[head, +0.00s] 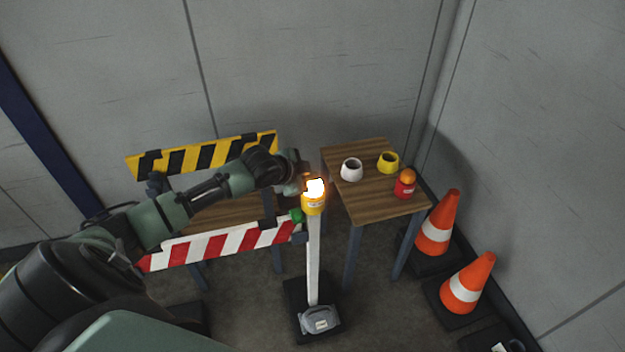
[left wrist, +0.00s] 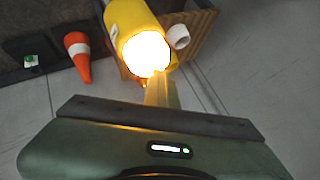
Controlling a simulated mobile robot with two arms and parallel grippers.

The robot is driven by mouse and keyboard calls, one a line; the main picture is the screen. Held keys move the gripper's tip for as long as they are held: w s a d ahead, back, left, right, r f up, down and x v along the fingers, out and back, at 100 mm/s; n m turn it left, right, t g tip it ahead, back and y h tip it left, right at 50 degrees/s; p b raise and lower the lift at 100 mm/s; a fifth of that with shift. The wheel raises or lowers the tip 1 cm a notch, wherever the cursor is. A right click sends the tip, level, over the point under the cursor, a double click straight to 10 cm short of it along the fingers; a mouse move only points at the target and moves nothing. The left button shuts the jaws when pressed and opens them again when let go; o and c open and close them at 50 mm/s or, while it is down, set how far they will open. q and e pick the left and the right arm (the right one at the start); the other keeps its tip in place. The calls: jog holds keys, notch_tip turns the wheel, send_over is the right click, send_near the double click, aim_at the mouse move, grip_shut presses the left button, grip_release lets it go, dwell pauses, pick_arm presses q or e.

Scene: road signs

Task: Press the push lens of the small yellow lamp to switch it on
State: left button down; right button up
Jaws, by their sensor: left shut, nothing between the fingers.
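The small yellow lamp (head: 313,206) sits on top of a white post (head: 314,260). Its push lens (head: 315,188) glows bright white-orange. In the left wrist view the yellow body (left wrist: 126,20) and the glowing lens (left wrist: 146,54) are close in front of the fingers. My left gripper (head: 304,185) is at the left side of the lens in the head view. It is shut and empty, and its fingertips (left wrist: 158,80) are lit yellow by the glow. I cannot tell whether they touch the lens. My right gripper is not in view.
A wooden table (head: 365,209) behind right holds a white cup (head: 351,170), a yellow cup (head: 388,162) and a red item with an orange top (head: 404,186). Striped barrier boards (head: 220,246) stand left, near my arm. Orange cones (head: 437,223) stand right.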

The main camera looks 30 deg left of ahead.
aim_at(309, 183)
pick_arm(q)
jog(key=shift+s+f, duration=0.25)
jog(key=shift+f, duration=0.25)
jog(key=shift+s+f, duration=0.2)
jog(key=shift+f, duration=0.3)
jog(key=r+p, duration=0.1)
jog(key=p, duration=0.1)
jog(key=r+p, duration=0.4)
jog(key=shift+w+a+r, duration=0.15)
jog(key=shift+w+a, duration=0.05)
jog(key=shift+w, duration=0.2)
jog(key=shift+r+p, duration=0.3)
jog(key=shift+r, duration=0.2)
jog(key=shift+w, duration=0.1)
